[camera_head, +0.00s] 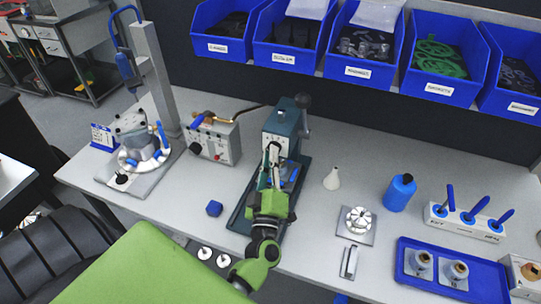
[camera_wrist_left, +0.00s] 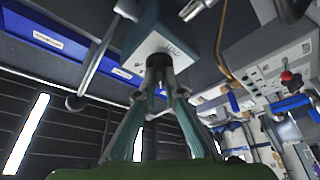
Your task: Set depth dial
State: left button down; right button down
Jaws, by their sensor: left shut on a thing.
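The teal press (camera_head: 281,128) stands on its base plate near the middle of the bench. On its light front face is a small dark dial (camera_head: 274,147) with marks around it, mostly covered by the fingertips. My left gripper (camera_head: 272,155) reaches up to that face and is shut on the dial. In the left wrist view the two fingers (camera_wrist_left: 158,64) converge on the dial just below the marked face (camera_wrist_left: 155,42) of the press head. The dial's setting cannot be read. My right gripper is in neither view.
Blue bins (camera_head: 360,68) hang behind. A blue tray (camera_head: 480,285) lies front right.

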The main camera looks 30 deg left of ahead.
pick_arm(q)
jog(key=c, duration=2.1)
grip_release()
jog(key=shift+c, duration=0.2)
jog(key=v, duration=1.2)
